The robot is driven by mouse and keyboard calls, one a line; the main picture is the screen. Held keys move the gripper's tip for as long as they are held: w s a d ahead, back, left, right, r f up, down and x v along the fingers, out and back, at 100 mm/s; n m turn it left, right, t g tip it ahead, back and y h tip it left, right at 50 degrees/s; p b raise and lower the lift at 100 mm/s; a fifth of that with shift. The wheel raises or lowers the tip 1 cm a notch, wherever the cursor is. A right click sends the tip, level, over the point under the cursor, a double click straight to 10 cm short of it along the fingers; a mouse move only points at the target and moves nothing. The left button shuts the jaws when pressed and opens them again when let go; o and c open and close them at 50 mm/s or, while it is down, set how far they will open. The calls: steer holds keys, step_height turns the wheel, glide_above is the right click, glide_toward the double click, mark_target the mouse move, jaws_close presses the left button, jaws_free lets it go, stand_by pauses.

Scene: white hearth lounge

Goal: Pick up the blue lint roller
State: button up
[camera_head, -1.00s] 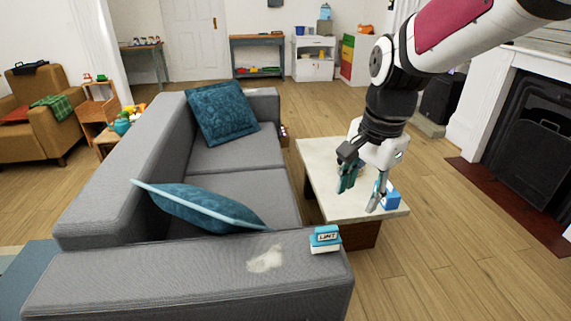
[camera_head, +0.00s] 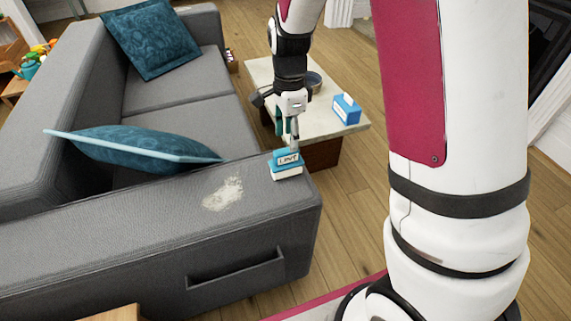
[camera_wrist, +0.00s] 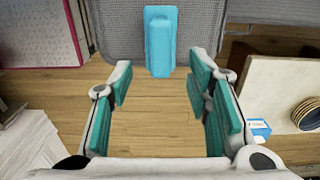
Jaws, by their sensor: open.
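The blue lint roller (camera_head: 287,161), marked LINT, sits on a white base on the grey sofa's arm, near its right end. In the wrist view the blue lint roller (camera_wrist: 160,44) lies at the top centre, beyond the fingertips. My gripper (camera_head: 287,138) is right behind it in the head view, with its fingers close to it. In the wrist view my gripper (camera_wrist: 160,90) is open, with teal pads on both sides and only floor between them.
A pale patch (camera_head: 223,194) marks the sofa arm (camera_head: 150,230). A teal cushion (camera_head: 140,146) lies on the seat. Behind stands a low table (camera_head: 330,125) with a blue-and-white box (camera_head: 346,108) and a dark round bowl (camera_head: 315,82).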

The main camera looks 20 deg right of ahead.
mark_target(286, 150)
steer(key=shift+a+f+b, duration=0.15)
steer(key=shift+f+b, duration=0.3)
steer(key=shift+f, duration=1.05)
steer(key=shift+a+f+b, duration=0.15)
steer(key=shift+f+b, duration=0.25)
steer(key=shift+f, duration=1.1)
jaws_close()
